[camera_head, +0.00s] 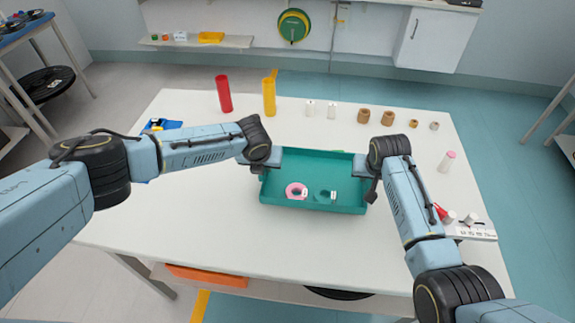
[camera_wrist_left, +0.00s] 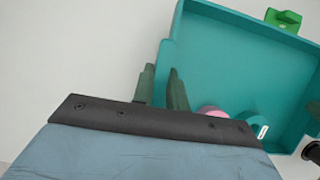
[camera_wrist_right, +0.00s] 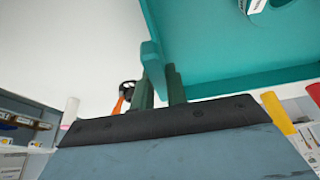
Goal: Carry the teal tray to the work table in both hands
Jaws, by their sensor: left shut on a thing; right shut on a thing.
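The teal tray (camera_head: 318,207) is over the white work table (camera_head: 190,215); I cannot tell whether it touches the top. A pink ring (camera_head: 296,191) and a teal ring with a white label (camera_head: 326,195) lie in the tray. My left gripper (camera_wrist_left: 160,88) is shut on the tray's wall at its left end, with one finger on each side. My right gripper (camera_wrist_right: 160,88) is shut on the opposite end wall. In the head view the wrists hide most of both sets of fingers.
A red cylinder (camera_head: 223,94) and a yellow cylinder (camera_head: 269,98) stand behind the tray. Several small brown and white pieces (camera_head: 388,117) line the back right. A white strip with knobs (camera_head: 470,232) lies at the right edge. The table front is clear.

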